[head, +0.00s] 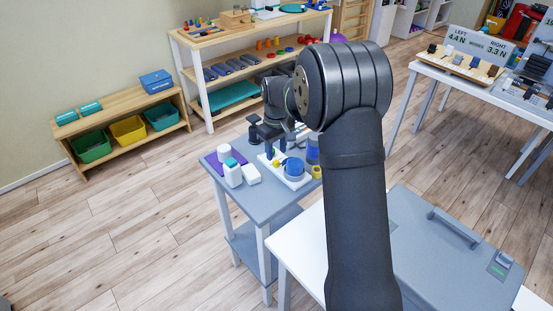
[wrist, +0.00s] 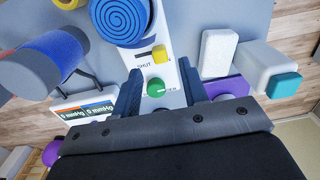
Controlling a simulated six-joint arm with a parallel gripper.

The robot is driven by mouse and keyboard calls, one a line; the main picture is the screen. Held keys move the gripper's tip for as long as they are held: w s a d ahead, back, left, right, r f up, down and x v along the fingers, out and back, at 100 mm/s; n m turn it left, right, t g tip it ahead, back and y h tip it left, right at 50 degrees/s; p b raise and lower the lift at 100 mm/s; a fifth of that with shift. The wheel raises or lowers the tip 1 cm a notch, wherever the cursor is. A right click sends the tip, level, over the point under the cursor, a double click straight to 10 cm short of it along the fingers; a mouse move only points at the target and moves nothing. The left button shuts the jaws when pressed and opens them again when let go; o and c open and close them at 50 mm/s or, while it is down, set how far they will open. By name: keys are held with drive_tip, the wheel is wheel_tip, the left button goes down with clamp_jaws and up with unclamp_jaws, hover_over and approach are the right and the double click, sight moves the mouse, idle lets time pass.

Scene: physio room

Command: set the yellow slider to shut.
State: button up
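The yellow slider (wrist: 159,54) is a small yellow block on a white board (wrist: 130,40). The word SHUT is printed beside it, and a short dark slot shows next to it. A round green knob (wrist: 156,87) sits on the same board, closer to my gripper. My gripper (wrist: 160,78) is open, with its two dark blue fingers apart on either side of the green knob. Nothing is seen held between them. The slider lies just beyond the fingertips in the wrist view.
A blue coiled roll (wrist: 121,15) lies on the board beyond the slider. A grey-blue roll (wrist: 45,65) is at left; a white block (wrist: 219,53) and teal-capped bottle (wrist: 265,68) are at right. All crowd the small grey table (head: 262,205).

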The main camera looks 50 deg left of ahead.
sight(276, 161)
drive_tip(key=shift+f, duration=2.3)
drive_tip(key=shift+c, duration=0.2)
clamp_jaws()
